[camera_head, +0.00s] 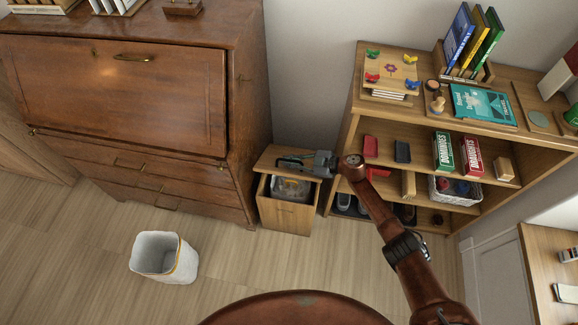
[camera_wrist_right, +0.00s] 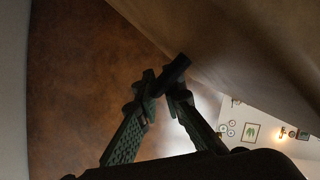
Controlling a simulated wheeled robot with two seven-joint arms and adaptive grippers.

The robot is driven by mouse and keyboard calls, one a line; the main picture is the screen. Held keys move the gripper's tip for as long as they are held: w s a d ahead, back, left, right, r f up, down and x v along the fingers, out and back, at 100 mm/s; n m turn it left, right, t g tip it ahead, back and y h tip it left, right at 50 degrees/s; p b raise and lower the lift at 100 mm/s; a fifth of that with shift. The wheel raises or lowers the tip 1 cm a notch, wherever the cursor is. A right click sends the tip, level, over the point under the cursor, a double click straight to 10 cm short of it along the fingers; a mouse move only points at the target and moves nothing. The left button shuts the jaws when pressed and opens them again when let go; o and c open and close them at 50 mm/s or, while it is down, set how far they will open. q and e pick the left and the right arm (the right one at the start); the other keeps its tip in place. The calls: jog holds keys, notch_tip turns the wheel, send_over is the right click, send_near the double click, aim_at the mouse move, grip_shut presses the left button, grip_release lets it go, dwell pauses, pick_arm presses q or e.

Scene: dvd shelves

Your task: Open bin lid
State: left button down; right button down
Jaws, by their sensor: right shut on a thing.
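A small wooden bin (camera_head: 290,217) stands on the floor between the brown desk and the shelf. Its wooden lid (camera_head: 268,158) is at the top, and the opening below shows a pale liner inside. My right gripper (camera_head: 290,161) reaches in from the right, at the lid. In the right wrist view, my gripper's fingers (camera_wrist_right: 160,92) are shut on a short dark bar (camera_wrist_right: 172,74), which looks like the lid's handle. The fingers partly hide the lid in the head view. My left gripper is not in view.
The desk (camera_head: 120,85) stands close on the left of the bin. The shelf (camera_head: 350,135), with boxes and books, is close on the right. A white wastebasket (camera_head: 150,262) stands on the floor at front left. The floor in front of the bin is clear.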

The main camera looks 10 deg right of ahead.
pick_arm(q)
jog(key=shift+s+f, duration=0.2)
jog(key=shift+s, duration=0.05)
pick_arm(e)
jog(key=shift+w+d+r, duration=0.2)
jog(key=shift+w+r, duration=0.2)
jog(key=c, duration=2.3)
grip_release()
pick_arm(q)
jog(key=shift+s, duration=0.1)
pick_arm(e)
jog(key=shift+r, duration=0.1)
notch_tip(320, 180, up, 10)
jog(key=shift+f, duration=0.2)
jog(key=shift+s+a, duration=0.1)
